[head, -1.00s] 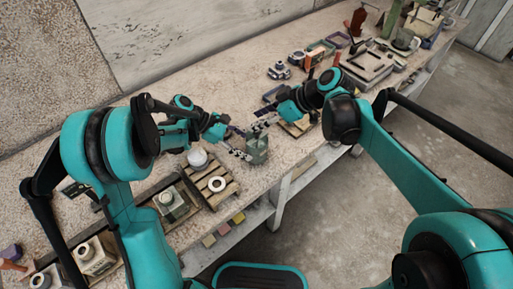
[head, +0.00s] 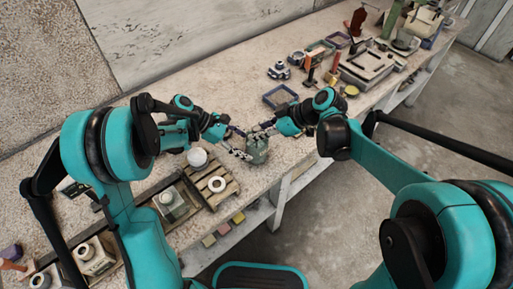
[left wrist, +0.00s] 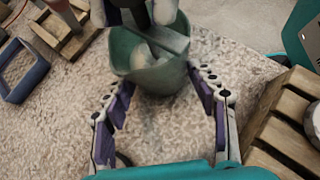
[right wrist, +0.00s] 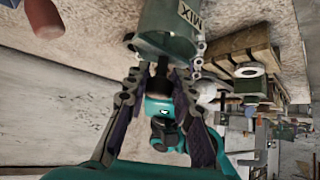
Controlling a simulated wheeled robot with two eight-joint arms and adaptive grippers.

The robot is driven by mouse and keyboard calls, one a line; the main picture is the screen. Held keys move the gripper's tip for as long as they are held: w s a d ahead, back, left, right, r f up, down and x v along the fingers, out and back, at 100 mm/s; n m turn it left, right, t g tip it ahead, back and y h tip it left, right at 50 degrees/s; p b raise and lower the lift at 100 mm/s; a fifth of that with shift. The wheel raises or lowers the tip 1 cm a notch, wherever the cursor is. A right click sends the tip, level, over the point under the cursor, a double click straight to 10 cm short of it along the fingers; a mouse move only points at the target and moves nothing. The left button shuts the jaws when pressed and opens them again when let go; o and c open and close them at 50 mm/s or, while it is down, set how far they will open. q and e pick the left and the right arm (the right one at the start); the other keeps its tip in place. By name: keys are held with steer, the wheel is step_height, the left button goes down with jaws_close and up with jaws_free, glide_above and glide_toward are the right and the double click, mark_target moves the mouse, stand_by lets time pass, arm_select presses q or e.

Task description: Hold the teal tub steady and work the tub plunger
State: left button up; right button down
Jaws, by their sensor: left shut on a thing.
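The teal tub (head: 258,152) stands on the bench near its front edge. My left gripper (head: 245,150) is shut on the tub, with its fingers on either side of the wall in the left wrist view (left wrist: 158,78). A pale grey piece, which may be the plunger (left wrist: 165,42), shows inside the tub's mouth. My right gripper (head: 268,130) is at the tub's top. In the right wrist view its fingers (right wrist: 164,72) are spread near the rim, below the "MIX" lettering of the tub (right wrist: 168,25).
A wooden pallet (head: 228,191) with a white ring (head: 217,184) and a white round pot (head: 197,157) stand left of the tub. A blue-rimmed tray (head: 270,101) lies behind. Several tools crowd the bench's far right.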

stand_by(0.6)
steer(key=shift+r, duration=2.15)
steer(key=shift+f, duration=0.1)
steer(key=shift+f, duration=2)
steer(key=shift+r, duration=2.1)
steer(key=shift+f, duration=2.05)
